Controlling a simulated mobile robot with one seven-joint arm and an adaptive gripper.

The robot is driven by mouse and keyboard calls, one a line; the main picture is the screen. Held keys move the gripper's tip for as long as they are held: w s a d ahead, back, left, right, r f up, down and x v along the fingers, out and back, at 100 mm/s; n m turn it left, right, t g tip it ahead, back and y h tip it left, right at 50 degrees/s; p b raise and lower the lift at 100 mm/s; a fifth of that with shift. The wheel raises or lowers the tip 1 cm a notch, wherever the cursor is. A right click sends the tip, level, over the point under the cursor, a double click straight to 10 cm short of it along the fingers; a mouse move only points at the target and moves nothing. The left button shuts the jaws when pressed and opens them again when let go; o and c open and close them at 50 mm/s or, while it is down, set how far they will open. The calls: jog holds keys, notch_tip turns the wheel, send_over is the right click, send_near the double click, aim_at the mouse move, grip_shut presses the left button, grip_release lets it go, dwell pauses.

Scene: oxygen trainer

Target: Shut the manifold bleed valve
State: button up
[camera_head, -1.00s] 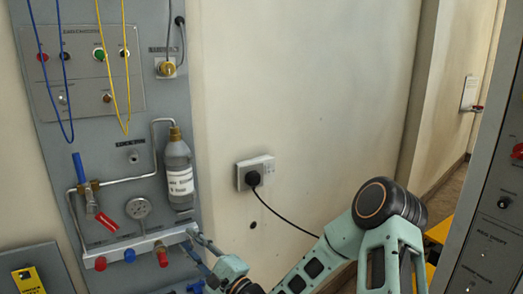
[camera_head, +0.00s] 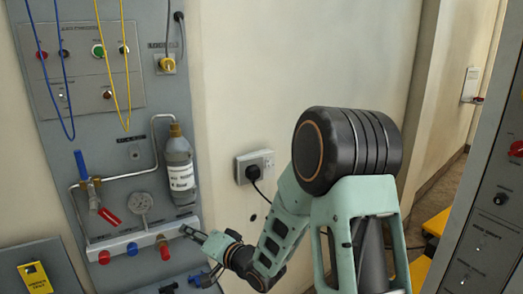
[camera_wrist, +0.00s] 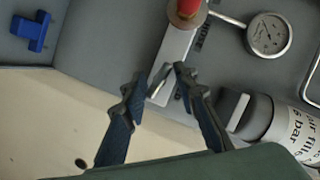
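The manifold is a pale bar (camera_head: 135,241) low on the grey panel, with red and blue knobs along its front. In the wrist view the bar (camera_wrist: 176,52) runs down from a red knob (camera_wrist: 186,10). A small bright metal piece (camera_wrist: 160,84) shows at its near end, between my fingertips. It may be the bleed valve's handle; I cannot tell for sure. My gripper (camera_wrist: 161,75) is open, its fingers on either side of this piece, with no clear contact visible. In the head view my gripper (camera_head: 192,232) is at the bar's right end, partly hidden by its own body.
A round gauge (camera_head: 140,203) and a labelled bottle (camera_head: 180,172) stand close above the bar. A blue lever (camera_head: 81,165) and a red lever (camera_head: 109,216) are at left. A blue T-shaped handle (camera_wrist: 32,32) lies below the manifold. A plug socket (camera_head: 254,166) is at right.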

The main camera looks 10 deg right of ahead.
jog(key=shift+s+a+r+n+h, duration=0.15)
jog(key=shift+n+h, duration=0.45)
jog(key=shift+n, duration=0.6)
jog(key=shift+a+n+h+p, duration=0.15)
jog(key=shift+n+h+p, duration=0.6)
jog(key=shift+n, duration=0.25)
jog(key=n+h+p, duration=0.2)
jog(key=n+p, duration=0.1)
jog(key=p, duration=0.1)
jog(key=shift+r+h+p, duration=0.1)
jog(key=shift+h+p, duration=0.15)
jog(key=shift+p, duration=0.15)
jog(key=p+v, duration=0.6)
jog(key=v, duration=0.2)
jog(key=shift+s+p, duration=0.25)
jog(key=shift+p, duration=0.1)
jog(key=shift+s+r+p, duration=0.1)
jog(key=shift+r+p, duration=0.05)
jog(key=shift+p, duration=0.35)
